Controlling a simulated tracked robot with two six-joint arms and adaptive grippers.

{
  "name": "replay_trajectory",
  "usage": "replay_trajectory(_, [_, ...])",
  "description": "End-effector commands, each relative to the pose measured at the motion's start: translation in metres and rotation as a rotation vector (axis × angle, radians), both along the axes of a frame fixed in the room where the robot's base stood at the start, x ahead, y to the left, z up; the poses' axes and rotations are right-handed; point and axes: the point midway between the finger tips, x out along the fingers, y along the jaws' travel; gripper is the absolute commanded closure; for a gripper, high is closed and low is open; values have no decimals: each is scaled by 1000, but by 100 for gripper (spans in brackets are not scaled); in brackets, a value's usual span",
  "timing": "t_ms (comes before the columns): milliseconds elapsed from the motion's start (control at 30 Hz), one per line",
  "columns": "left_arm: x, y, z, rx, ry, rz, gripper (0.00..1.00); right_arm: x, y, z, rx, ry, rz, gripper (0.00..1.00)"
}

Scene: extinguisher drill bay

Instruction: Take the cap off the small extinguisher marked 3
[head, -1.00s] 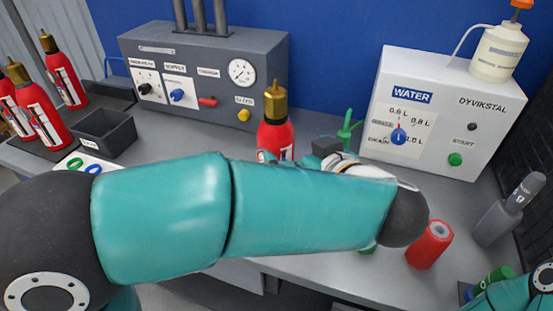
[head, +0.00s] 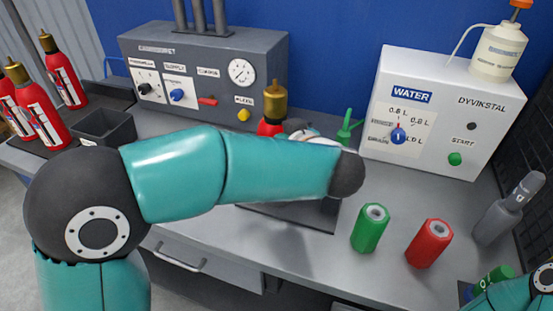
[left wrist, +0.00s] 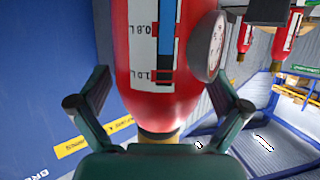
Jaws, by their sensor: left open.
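A small red extinguisher (head: 270,127) with a brass cap (head: 275,98) stands upright on the bench in front of the grey panel; my left arm hides its lower body and no number is readable. In the left wrist view the red extinguisher (left wrist: 165,100) appears upside down, with a level scale and a round disc on its side. Its brass cap (left wrist: 158,136) is partly hidden by my gripper. My left gripper (left wrist: 160,98) is open, with one finger on each side of the extinguisher; contact cannot be told. My right gripper is out of view.
Several red extinguishers (head: 42,115) stand at the left beside a dark bin (head: 105,130). A green cylinder (head: 370,228) and a red cylinder (head: 429,243) stand front right. The white water unit (head: 440,120) and grey panel (head: 200,80) line the back.

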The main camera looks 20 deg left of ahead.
Motion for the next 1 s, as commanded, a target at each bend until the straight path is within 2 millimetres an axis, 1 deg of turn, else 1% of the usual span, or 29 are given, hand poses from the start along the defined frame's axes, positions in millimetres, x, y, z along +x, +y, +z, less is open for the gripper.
replay_trajectory(100, [0,0,0,0,0,0,0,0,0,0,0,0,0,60])
replay_trajectory(167, [0,0,0,0,0,0,10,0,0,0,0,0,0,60])
replay_trajectory(200, [0,0,0,0,0,0,17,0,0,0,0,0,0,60])
replay_trajectory(267, [0,0,0,0,0,0,27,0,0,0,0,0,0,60])
replay_trajectory(300, [0,0,0,0,0,0,33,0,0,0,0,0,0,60])
replay_trajectory(367, [0,0,0,0,0,0,43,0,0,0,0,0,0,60])
replay_trajectory(400, [0,0,0,0,0,0,50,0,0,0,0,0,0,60])
replay_trajectory(633, [0,-1,0,0,0,-1,88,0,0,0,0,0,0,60])
replay_trajectory(667, [0,0,6,1,-12,0,90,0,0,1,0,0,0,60])
replay_trajectory(867, [0,0,6,1,-12,0,90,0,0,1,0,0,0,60])
replay_trajectory(1000, [1,0,10,1,-14,-1,90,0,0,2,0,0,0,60])
